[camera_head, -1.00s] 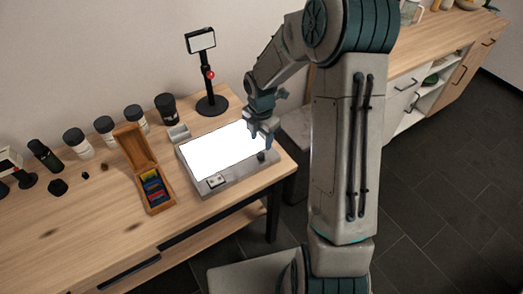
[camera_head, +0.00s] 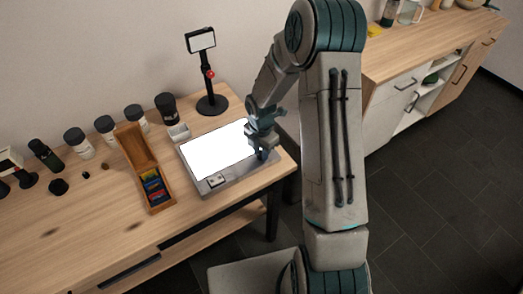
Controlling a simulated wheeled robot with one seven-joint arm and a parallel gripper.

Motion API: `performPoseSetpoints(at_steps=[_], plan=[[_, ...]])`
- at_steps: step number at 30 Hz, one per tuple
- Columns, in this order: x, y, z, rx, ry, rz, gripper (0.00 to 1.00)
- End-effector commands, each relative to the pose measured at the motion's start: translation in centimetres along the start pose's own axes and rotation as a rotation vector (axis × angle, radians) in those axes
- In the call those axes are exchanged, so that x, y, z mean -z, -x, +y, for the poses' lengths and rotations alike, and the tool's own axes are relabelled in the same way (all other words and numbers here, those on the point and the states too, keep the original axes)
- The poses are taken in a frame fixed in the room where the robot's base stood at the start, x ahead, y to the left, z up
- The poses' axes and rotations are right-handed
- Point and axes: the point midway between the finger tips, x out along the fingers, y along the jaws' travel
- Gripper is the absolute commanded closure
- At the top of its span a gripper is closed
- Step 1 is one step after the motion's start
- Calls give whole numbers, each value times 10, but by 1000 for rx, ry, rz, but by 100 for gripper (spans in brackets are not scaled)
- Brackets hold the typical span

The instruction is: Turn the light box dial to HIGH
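The light box (camera_head: 222,187) lies on the right end of the wooden table, with its white panel (camera_head: 215,150) glowing. A small switch plate (camera_head: 216,181) sits on its front edge at the left. My gripper (camera_head: 262,154) points down at the box's front right corner, where the dark dial (camera_head: 262,156) is. The dial is mostly hidden by the fingers, and its setting cannot be read. The fingers are too small to tell whether they are open or closed on the dial.
An open wooden box (camera_head: 159,200) with coloured pieces stands left of the light box. A small grey tray (camera_head: 179,132) and a black stand with a lamp head (camera_head: 211,104) are behind it. Several dark-lidded jars (camera_head: 106,130) line the back. The table's front left is clear.

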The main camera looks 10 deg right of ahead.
Motion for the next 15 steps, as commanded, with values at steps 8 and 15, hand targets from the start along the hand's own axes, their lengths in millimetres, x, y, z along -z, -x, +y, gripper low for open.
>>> performPoseSetpoints(at_steps=[8, 15], plan=[[0, 0, 1, -2, -21, 0, 98], [0, -1, 1, -2, -132, 0, 98]])
